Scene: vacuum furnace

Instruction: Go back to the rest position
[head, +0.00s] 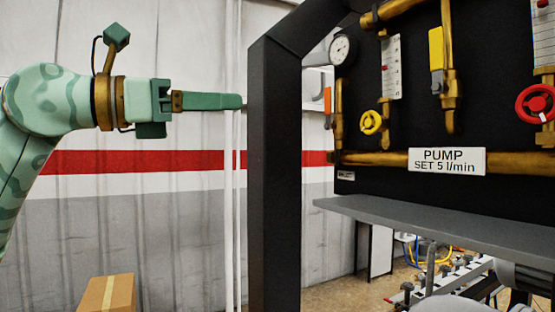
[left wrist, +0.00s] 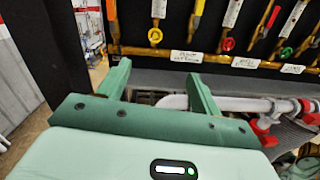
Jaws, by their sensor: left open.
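My left gripper (head: 241,101) is green and reaches in from the left, level, with its fingertips close to the black post (head: 274,180) in the head view. Whether it touches the post cannot be told. In the left wrist view my left gripper (left wrist: 158,74) has its two fingers spread apart with nothing between them. The black valve panel (head: 415,110) lies to the right of it and beyond the fingers in the wrist view. My right gripper is in neither view.
The panel carries a yellow wheel (head: 371,122), a red wheel (head: 537,104), a gauge (head: 342,50) and a PUMP label (head: 447,161). A grey shelf (head: 440,217) juts out below. A cardboard box (head: 107,294) stands at lower left. Space around the left arm looks clear.

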